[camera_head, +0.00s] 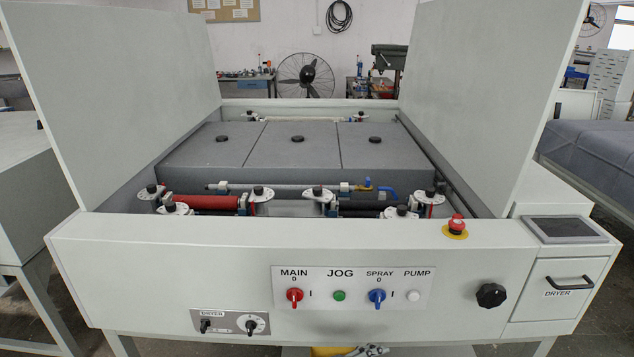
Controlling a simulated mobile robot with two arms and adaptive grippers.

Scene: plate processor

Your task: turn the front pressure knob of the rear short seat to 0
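The plate processor (150,250) stands in front of me with its side covers raised. Several black pressure knobs on white dials sit behind its front panel, among them a left knob (151,188), a knob by the red roller's right end (258,190), a middle knob (318,191) and a right knob (430,192). Two small knob assemblies show at the far end, at the rear left (252,116) and rear right (361,117). Their dial readings are too small to read. I cannot tell which is the rear short seat's front knob.
Three grey covers (297,152) fill the machine's middle. A red emergency button (456,225) sits on the front right edge. The front panel carries a red MAIN switch (295,296), a blue SPRAY switch (377,297) and a black handwheel (491,295). Raised side covers (115,90) flank the opening.

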